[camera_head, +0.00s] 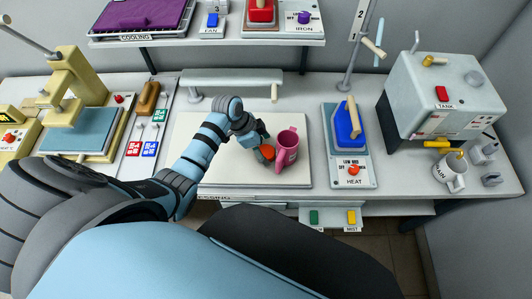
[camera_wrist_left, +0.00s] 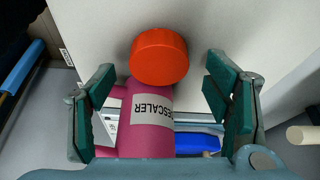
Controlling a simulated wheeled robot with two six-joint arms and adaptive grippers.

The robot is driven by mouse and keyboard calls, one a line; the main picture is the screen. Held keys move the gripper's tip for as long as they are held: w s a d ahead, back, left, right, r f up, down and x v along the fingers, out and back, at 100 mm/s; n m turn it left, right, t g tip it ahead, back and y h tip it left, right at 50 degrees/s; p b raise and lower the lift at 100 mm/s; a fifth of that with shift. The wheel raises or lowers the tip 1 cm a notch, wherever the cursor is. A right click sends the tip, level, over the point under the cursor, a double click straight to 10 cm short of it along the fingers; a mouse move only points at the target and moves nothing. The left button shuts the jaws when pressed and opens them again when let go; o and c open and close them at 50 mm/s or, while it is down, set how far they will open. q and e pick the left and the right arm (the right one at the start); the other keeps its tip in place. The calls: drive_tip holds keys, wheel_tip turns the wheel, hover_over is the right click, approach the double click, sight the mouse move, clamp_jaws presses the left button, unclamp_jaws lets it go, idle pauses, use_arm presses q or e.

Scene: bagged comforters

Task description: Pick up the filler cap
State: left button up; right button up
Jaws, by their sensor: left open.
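A round red-orange cap (camera_head: 267,152), which looks like the filler cap, is beside the pink jug (camera_head: 287,148) on the pale pressing board (camera_head: 218,178). My left gripper (camera_head: 258,143) is right at the cap, reaching in from the left. In the left wrist view the cap (camera_wrist_left: 159,56) lies between the open fingers of my left gripper (camera_wrist_left: 160,80), with a gap on each side. The jug, labelled DESCALER (camera_wrist_left: 150,125), is just behind the cap. Whether cap and jug touch is unclear. My right gripper is out of view.
A blue iron (camera_head: 346,125) rests on the HEAT plate to the right. The grey TANK box (camera_head: 440,95) and a white DRAIN mug (camera_head: 452,172) stand further right. A beige press (camera_head: 75,90) is at the left. The board's front left part is clear.

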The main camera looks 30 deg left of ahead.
sight(265, 152)
use_arm(q)
drive_tip(key=shift+w+d+f, duration=0.15)
drive_tip(key=shift+d+f, duration=0.1)
drive_tip(key=shift+f, duration=0.4)
drive_tip(key=c, duration=1.2)
drive_tip(key=shift+r, duration=0.1)
drive_tip(key=shift+c, duration=0.2)
wheel_tip(265, 152, up, 20)
drive_tip(key=p, duration=0.1)
drive_tip(key=shift+p, duration=0.3)
